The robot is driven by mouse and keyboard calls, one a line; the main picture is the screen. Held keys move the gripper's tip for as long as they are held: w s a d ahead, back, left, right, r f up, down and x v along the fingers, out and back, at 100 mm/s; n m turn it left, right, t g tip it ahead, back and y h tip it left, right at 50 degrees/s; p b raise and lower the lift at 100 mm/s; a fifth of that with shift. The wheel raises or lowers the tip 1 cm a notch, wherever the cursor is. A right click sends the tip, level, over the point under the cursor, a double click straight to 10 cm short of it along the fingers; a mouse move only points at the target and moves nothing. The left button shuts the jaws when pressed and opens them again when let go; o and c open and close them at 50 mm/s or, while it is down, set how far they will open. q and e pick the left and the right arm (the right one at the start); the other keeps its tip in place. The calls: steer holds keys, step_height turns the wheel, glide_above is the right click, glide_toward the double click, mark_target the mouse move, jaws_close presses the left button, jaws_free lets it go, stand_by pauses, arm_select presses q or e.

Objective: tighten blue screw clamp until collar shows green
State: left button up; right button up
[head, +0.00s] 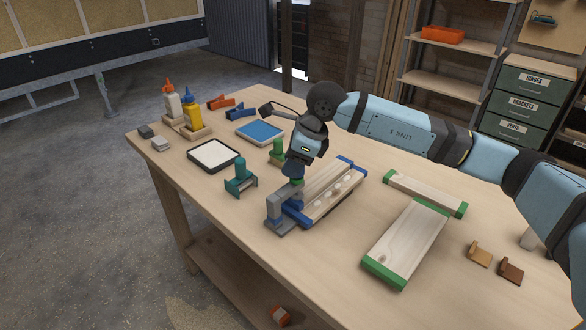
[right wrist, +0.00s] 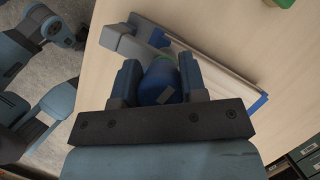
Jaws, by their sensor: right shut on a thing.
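The blue screw clamp has a grey frame (head: 275,208) standing at the near end of a wooden panel with blue end strips (head: 325,192). My right gripper (head: 293,172) points down over the clamp's screw top. In the right wrist view the fingers (right wrist: 158,85) are shut on the clamp's blue knob (right wrist: 157,86), one on each side. A green band, the collar (head: 297,182), shows just below the gripper. A thin green edge also shows beside the knob in the right wrist view. Much of the knob is hidden by the gripper in the head view. My left gripper is not in view.
A teal clamp (head: 240,180) stands left of the panel and a green clamp (head: 277,151) behind it. A white tray (head: 192,164) and a blue tray (head: 244,140) lie further back. Boards with green ends (head: 408,243) lie to the right.

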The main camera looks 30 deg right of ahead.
steer(key=shift+d+m+t+h+b, duration=0.1)
steer(key=shift+m+t+h+b, duration=0.35)
steer(key=shift+m, duration=0.6)
steer(key=shift+m+t+h+b, duration=0.15)
steer(key=shift+m+b, duration=0.45)
steer(key=shift+m, duration=0.45)
steer(key=o, duration=0.9)
steer(key=shift+o, duration=0.2)
steer(key=shift+r, duration=0.1)
steer(key=v, duration=1.3)
steer(key=shift+r+p, duration=0.3)
steer(key=shift+s+d, duration=0.1)
steer(key=shift+s, duration=0.05)
